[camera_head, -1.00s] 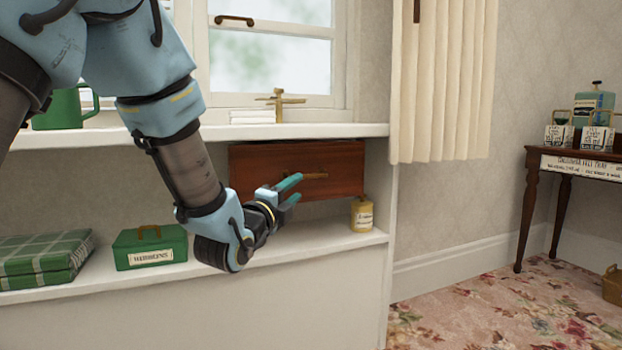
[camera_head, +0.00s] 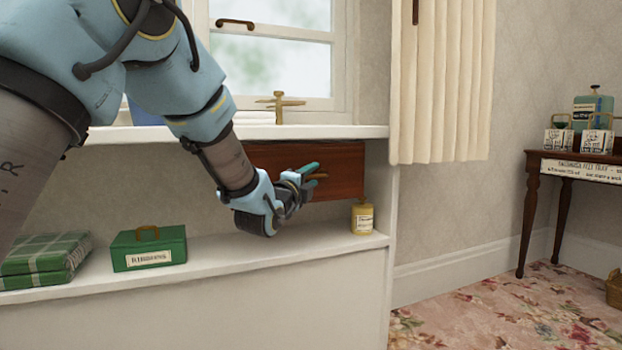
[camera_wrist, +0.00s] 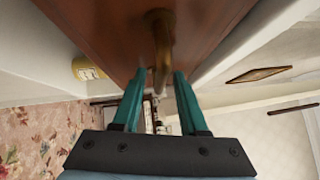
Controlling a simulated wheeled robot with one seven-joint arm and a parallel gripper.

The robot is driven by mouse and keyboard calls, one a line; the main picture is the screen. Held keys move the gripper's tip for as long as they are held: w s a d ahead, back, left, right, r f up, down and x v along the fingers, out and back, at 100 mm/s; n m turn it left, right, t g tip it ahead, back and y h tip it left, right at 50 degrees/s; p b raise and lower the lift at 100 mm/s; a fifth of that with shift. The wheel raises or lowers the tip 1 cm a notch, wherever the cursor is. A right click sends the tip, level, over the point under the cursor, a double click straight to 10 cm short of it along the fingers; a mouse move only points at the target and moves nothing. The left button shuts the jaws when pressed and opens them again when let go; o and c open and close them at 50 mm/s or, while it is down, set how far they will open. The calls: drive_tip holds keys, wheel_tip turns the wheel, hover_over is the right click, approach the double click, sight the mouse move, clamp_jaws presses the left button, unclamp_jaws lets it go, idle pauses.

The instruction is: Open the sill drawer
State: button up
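The sill drawer (camera_head: 338,162) has a dark reddish-wood front and hangs under the white window sill. Its brass handle (camera_wrist: 162,40) stands out from the front in the wrist view. My gripper (camera_head: 309,173) is at the handle in the head view and hides part of it. In the wrist view, my gripper's two teal fingers (camera_wrist: 159,76) are apart, with the end of the handle between or just beyond their tips. I cannot tell whether either finger touches it. The drawer's left part is behind my arm.
A yellow tin (camera_head: 362,217) stands on the lower shelf (camera_head: 330,246) just below the drawer's right end. A green box (camera_head: 148,247) and folded plaid cloth (camera_head: 45,258) are further left. A cream curtain (camera_head: 445,80) hangs at right. The carpet (camera_head: 500,305) beyond is mostly clear.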

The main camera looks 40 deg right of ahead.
clamp_jaws()
idle(1.2)
